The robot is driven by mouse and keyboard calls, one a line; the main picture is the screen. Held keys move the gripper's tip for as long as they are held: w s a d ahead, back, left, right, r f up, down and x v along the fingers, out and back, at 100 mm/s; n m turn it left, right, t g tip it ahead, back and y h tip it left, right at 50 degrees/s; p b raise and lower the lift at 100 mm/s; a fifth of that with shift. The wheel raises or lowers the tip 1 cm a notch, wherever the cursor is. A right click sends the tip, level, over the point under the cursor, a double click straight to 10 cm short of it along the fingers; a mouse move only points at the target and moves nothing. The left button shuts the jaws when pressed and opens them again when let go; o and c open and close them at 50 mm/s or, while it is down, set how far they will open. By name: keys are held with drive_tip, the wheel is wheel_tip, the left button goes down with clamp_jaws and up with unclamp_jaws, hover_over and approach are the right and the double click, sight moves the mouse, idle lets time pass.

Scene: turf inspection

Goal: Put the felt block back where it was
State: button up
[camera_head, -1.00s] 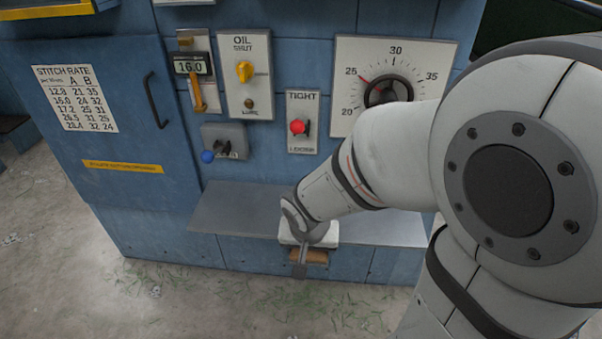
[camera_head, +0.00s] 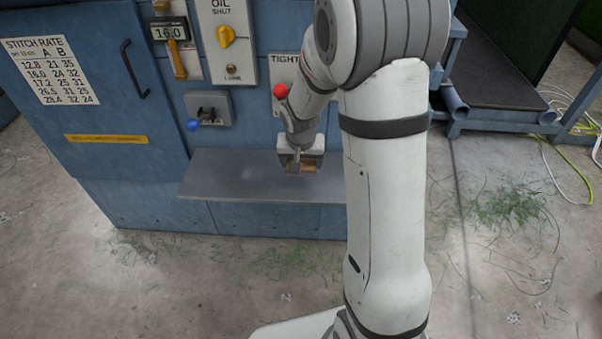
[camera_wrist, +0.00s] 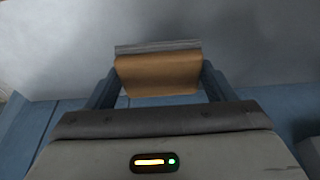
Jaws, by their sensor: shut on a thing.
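The felt block shows in the wrist view as a tan-brown block (camera_wrist: 158,74) with a grey layer along its far edge. My gripper (camera_wrist: 158,78) is shut on it, one finger at each side. In the head view my gripper (camera_head: 301,168) holds the brown block (camera_head: 309,165) above the grey shelf (camera_head: 235,184) on the blue machine's front. The gap between block and shelf is hard to judge. The bare shelf top left of the gripper is clear; its right end is hidden behind my arm.
Above the shelf are a blue-knobbed lever (camera_head: 193,125), a red knob (camera_head: 281,90) close to my arm, a yellow oil valve (camera_head: 226,36) and a hanging gauge (camera_head: 170,33). A door handle (camera_head: 134,69) juts out at left. A dark conveyor-like bed (camera_head: 490,80) stands at right.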

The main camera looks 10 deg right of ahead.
sight(301, 180)
wheel_tip(301, 180, down, 5)
drive_tip(key=shift+r+b, duration=0.1)
drive_tip(key=shift+b, duration=0.85)
drive_tip(key=shift+w, duration=0.2)
drive_tip(key=shift+f, duration=0.3)
drive_tip(key=o, duration=1)
drive_tip(key=shift+r, duration=0.1)
drive_tip(key=shift+c, duration=0.2)
